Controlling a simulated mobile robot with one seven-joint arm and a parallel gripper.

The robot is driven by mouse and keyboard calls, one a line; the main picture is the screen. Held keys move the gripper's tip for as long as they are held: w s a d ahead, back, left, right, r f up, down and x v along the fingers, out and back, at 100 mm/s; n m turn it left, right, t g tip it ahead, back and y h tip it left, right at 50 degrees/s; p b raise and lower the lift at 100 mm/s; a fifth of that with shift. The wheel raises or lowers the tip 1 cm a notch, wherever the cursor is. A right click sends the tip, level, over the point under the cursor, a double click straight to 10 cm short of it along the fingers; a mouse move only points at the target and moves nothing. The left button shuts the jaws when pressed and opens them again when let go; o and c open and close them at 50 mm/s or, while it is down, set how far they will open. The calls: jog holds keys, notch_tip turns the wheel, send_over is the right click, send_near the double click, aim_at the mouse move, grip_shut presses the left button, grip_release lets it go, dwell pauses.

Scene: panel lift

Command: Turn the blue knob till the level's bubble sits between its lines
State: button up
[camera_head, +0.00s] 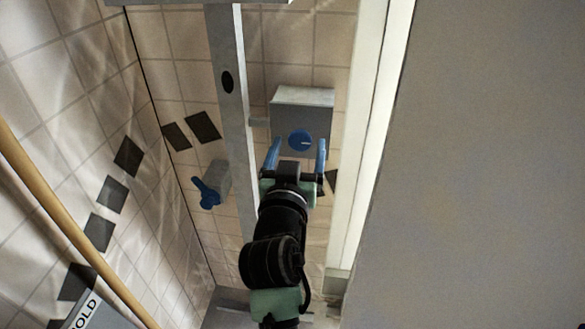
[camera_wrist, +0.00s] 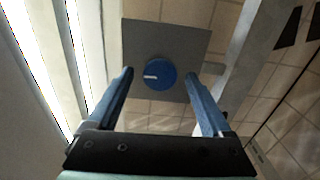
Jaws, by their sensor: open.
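The blue knob (camera_head: 299,140) is a round dial with a pale pointer mark, set on the front of a grey box on the tiled wall. In the wrist view the blue knob (camera_wrist: 159,74) lies ahead, between and beyond my fingertips, with its mark pointing left. My gripper (camera_head: 296,150) is open, its two blue fingers spread either side of the knob. In the wrist view my gripper (camera_wrist: 160,76) shows nothing between its fingers and no visible contact with the knob. I cannot make out the level or its bubble in either view.
The grey box (camera_head: 303,97) joins a vertical grey post (camera_head: 231,150) on its left. A blue lever (camera_head: 207,192) on a grey block sits lower left. A white frame edge (camera_head: 368,130) and a broad grey panel (camera_head: 490,160) stand right. A wooden pole (camera_head: 70,215) crosses the left.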

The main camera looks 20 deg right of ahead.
jog(key=v, duration=1.2)
jog(key=w+a+r+n+t+y, duration=0.1)
jog(key=a+r+t+y, duration=0.2)
jog(key=r, duration=0.7)
jog(key=a+r+n+t, duration=0.1)
jog(key=a+r+t, duration=0.3)
jog(key=r, duration=0.6)
jog(key=s+a+r+n+t+y+p, duration=0.1)
jog(key=s+a+r+n+t+y, duration=0.2)
jog(key=r, duration=0.6)
jog(key=s+a+r+n+t+y, duration=0.2)
jog(key=s+a+r+t+y, duration=0.25)
jog(key=r, duration=0.45)
notch_tip(320, 180, up, 24)
jog(key=g+p, duration=0.2)
jog(key=p, duration=2.3)
jog(key=shift+s+a+m, duration=0.15)
jog(key=shift+a+m, duration=0.15)
jog(key=shift+a, duration=0.1)
jog(key=shift+h, duration=0.25)
